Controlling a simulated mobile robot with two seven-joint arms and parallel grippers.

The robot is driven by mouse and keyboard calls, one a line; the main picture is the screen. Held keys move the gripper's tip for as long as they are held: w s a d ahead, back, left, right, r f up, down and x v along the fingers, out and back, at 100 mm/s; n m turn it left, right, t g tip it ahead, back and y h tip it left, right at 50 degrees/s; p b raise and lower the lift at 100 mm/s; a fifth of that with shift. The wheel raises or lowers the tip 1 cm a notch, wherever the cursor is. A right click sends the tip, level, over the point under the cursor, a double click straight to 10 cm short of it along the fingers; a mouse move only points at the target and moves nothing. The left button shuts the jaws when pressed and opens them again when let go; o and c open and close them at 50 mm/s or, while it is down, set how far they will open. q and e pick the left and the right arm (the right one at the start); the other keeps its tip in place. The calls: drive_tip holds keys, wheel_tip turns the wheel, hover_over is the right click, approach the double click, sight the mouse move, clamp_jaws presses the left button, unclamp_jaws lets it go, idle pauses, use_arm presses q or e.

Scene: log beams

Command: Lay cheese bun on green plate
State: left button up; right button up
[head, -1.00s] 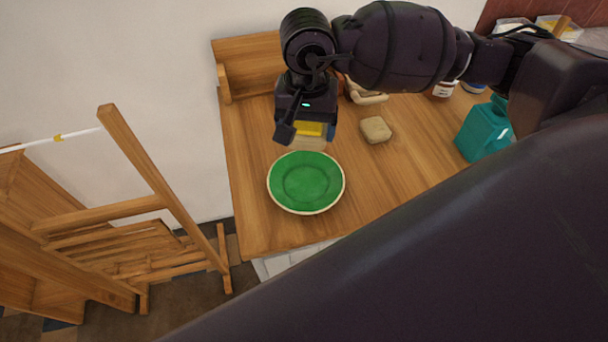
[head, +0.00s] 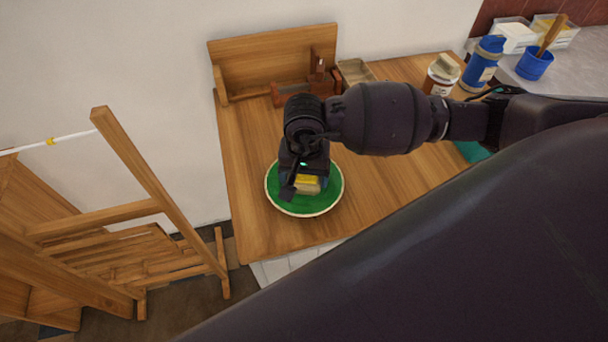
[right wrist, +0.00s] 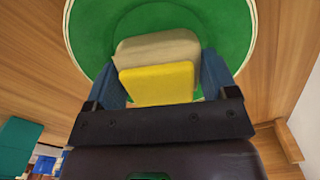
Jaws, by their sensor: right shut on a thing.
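The green plate (head: 320,203) with a pale rim lies on the wooden table near its left front part; it also fills the top of the right wrist view (right wrist: 106,28). My right gripper (head: 305,186) is over the plate, shut on the cheese bun (head: 308,187). In the right wrist view the bun shows as a beige piece (right wrist: 158,48) with a yellow slab (right wrist: 156,82) of cheese between the blue fingers. The bun is over the plate's middle; I cannot tell whether it touches the plate. My left gripper is not in view.
The wooden table (head: 245,170) has free room left and right of the plate. At the back stand a wooden tray (head: 357,72), a white jar (head: 441,75), a blue bottle (head: 483,65) and a blue cup (head: 535,64). A wooden easel-like frame (head: 150,170) stands left of the table.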

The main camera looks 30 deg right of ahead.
drive_tip(key=shift+f, duration=0.35)
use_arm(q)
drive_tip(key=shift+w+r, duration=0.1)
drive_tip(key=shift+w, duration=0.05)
use_arm(e)
drive_tip(key=shift+f, duration=0.1)
drive_tip(key=o, duration=0.9)
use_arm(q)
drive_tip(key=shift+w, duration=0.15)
use_arm(e)
drive_tip(key=shift+r, duration=0.3)
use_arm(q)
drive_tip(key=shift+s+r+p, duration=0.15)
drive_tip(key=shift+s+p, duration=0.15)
use_arm(e)
wheel_tip(320, 180, up, 12)
drive_tip(key=shift+f, duration=0.1)
